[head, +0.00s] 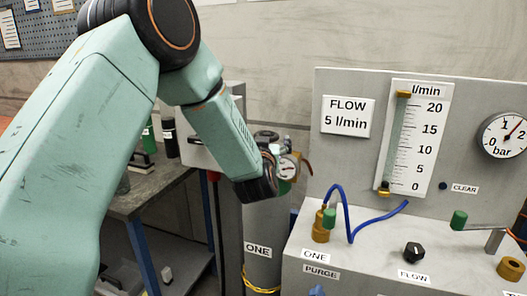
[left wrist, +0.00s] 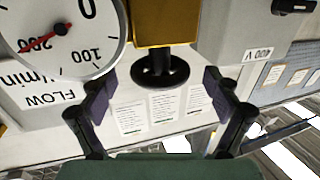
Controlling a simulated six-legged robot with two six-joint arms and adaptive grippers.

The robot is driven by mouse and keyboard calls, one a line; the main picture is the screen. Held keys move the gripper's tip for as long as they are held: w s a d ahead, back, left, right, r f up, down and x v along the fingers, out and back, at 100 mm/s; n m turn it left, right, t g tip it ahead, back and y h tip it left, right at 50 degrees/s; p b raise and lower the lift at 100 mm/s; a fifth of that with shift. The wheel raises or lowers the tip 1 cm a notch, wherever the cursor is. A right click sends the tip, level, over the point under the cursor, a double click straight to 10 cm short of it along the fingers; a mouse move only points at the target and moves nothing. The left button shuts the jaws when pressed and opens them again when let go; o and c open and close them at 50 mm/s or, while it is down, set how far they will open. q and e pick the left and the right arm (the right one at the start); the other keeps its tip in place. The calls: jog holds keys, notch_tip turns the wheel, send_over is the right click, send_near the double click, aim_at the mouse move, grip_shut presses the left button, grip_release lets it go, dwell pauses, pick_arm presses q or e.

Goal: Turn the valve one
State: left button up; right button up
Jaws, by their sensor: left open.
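In the left wrist view my left gripper (left wrist: 158,80) is open, with one finger on each side of a black round valve handle (left wrist: 158,70) under a brass block. The fingers look apart from the handle, and nothing is held. In the head view my left arm reaches to the top of a grey cylinder (head: 262,225) labelled ONE. There my wrist hides most of the valve and the fingertips. A round gauge (head: 288,168) shows beside my wrist; a large gauge (left wrist: 65,35) fills a corner of the left wrist view. My right gripper is not in view.
A grey panel to the right holds a flow tube (head: 395,140), a bar gauge (head: 505,135) and a FLOW sign (head: 347,116). Its bench carries a black FLOW knob (head: 413,251) and a blue hose (head: 347,215). A workbench (head: 145,190) with bottles stands left behind my arm.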

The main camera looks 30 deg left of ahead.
pick_arm(q)
jog(key=v, duration=0.9)
jog(key=shift+a+r, duration=0.1)
jog(key=shift+r, duration=0.05)
dwell(0.4)
